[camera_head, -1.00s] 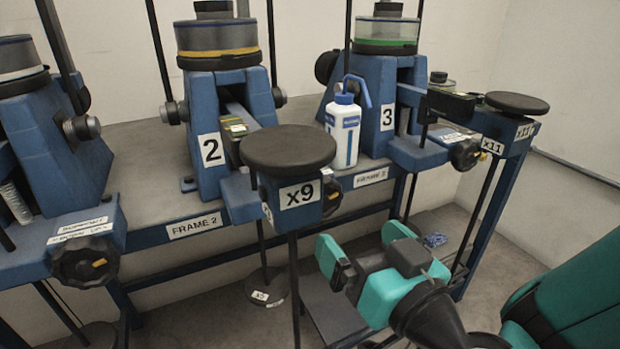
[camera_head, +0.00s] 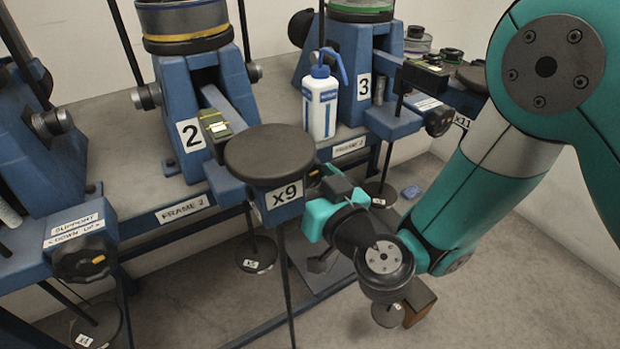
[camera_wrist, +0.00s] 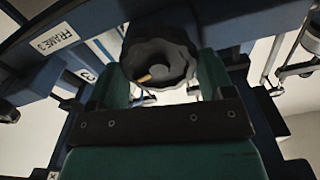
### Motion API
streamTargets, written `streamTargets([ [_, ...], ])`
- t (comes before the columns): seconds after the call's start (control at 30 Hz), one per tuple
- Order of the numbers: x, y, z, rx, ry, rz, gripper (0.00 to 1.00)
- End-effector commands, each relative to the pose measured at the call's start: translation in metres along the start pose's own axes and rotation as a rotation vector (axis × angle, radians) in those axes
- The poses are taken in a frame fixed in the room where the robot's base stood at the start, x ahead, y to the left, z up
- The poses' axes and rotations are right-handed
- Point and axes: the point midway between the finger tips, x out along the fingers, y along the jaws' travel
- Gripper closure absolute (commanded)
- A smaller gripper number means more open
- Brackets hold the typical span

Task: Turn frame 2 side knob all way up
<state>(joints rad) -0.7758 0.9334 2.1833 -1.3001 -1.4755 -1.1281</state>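Frame 2 (camera_head: 190,150) is a blue stand with a "2" label. Its side knob is a black, lobed wheel with a yellow mark, seen in the wrist view (camera_wrist: 158,58). In the head view the knob is mostly hidden beside the x9 block and my gripper. My gripper (camera_head: 318,195) has green fingers and is at the right of the x9 block. In the wrist view its fingers (camera_wrist: 163,85) stand apart, one on each side of the knob. I cannot tell whether they touch it. The yellow mark sits at the knob's lower left there.
A black round disc (camera_head: 270,152) on the x9 block stands close left of my gripper. A white wash bottle (camera_head: 320,105) stands behind on the bench. Another knob (camera_head: 85,262), labelled support, is at left. Hanging weights (camera_head: 255,253) are below.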

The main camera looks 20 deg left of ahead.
Motion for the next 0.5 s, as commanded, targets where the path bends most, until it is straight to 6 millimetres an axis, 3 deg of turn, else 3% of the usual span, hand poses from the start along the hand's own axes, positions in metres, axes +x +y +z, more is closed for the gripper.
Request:
streamTargets([
  [0.03, -0.0001, -0.0002, -0.0001, 0.0, 0.0, -0.001, 0.37],
  [0.1, -0.0002, -0.0001, -0.0004, 0.001, 0.0, -0.001, 0.5],
  [0.5, -0.0009, 0.0012, -0.0015, 0.066, 0.001, 0.0, 0.5],
])
